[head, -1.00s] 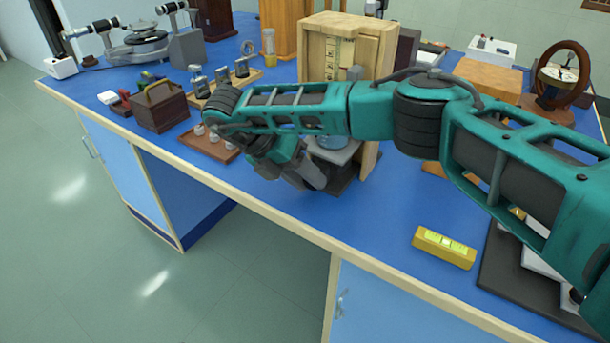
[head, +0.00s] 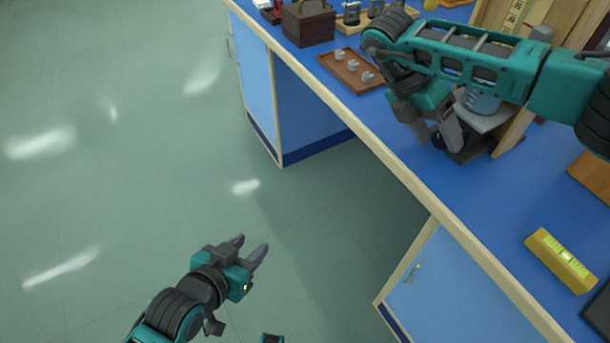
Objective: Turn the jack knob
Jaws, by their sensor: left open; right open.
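The jack (head: 489,121) stands near the bench's front edge, its grey top plate carrying a bluish vessel (head: 480,101). A dark round shape, which looks like the jack knob (head: 438,140), shows at the jack's left side, partly hidden by my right gripper. My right gripper (head: 440,139) is open, pointing down with its fingers at the knob. I cannot tell whether they touch it. My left gripper (head: 254,247) is open and empty, out over the floor, well away from the bench.
A brown tray with small weights (head: 338,76) lies left of the jack. A dark wooden box (head: 309,25) stands farther back. A wooden cabinet (head: 562,18) stands behind the jack. A yellow level (head: 561,260) lies at the right. The bench edge between jack and level is clear.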

